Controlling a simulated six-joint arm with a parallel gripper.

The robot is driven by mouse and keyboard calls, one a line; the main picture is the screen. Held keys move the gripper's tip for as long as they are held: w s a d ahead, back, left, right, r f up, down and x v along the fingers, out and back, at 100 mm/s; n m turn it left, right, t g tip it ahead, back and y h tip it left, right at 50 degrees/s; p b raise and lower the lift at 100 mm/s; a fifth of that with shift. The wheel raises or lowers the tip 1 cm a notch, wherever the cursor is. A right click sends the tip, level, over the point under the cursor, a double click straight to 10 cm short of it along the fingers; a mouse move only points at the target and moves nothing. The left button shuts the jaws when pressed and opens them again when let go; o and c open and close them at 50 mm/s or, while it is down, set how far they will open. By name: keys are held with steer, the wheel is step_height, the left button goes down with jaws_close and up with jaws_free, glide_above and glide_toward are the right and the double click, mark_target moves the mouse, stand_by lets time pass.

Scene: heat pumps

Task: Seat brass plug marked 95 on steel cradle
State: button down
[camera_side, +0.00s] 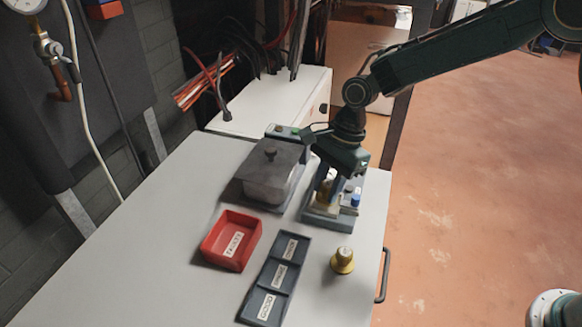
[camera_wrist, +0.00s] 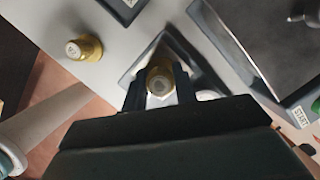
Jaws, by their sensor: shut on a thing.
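My gripper (camera_wrist: 160,86) is shut on a brass plug (camera_wrist: 159,74), seen between its two dark fingers in the wrist view. In the side view my gripper (camera_side: 336,178) is low over a dark-rimmed tray (camera_side: 322,222) at the table's right side. I cannot read a mark on the held plug or tell whether it touches the tray. A second brass plug (camera_side: 343,261) stands upright alone on the table; its pale marked top shows in the wrist view (camera_wrist: 84,48), too blurred to read surely. I cannot pick out a steel cradle for certain; my gripper hides part of the tray.
A grey lidded box (camera_side: 268,170) with a knob stands left of the tray, and its START label (camera_wrist: 300,118) shows in the wrist view. A red bin (camera_side: 222,255) and a three-compartment labelled tray (camera_side: 288,262) lie nearer. A blue-topped item (camera_side: 356,199) is beside my gripper.

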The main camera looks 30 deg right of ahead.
steer(key=shift+f, duration=0.6)
stand_by(0.5)
steer(key=c, duration=1)
jaws_free()
steer(key=shift+v, duration=6.95)
steer(key=shift+s+r, duration=0.1)
